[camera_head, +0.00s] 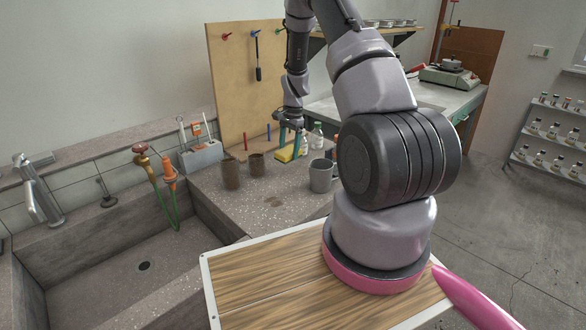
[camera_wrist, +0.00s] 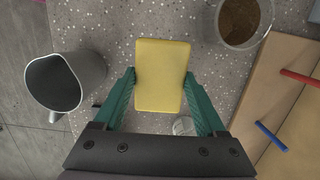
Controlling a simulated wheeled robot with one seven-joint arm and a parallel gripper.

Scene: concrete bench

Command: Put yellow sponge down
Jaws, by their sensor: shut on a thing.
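The yellow sponge (camera_wrist: 162,75) sits between the two green fingers of my gripper (camera_wrist: 162,98) in the wrist view. Both fingers touch its sides, and the gripper is shut on it. In the head view the sponge (camera_head: 285,154) shows as a small yellow patch beneath my gripper (camera_head: 289,138), low over the concrete bench (camera_head: 240,203). I cannot tell whether its underside touches the bench.
A grey mug (camera_head: 321,176) stands close on one side, also in the wrist view (camera_wrist: 67,82). Two brown glasses (camera_head: 231,174) (camera_head: 256,164) stand to the left. Bottles (camera_head: 317,137) stand behind. A pegboard (camera_head: 240,80) rises at the back. The sink (camera_head: 130,255) lies left.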

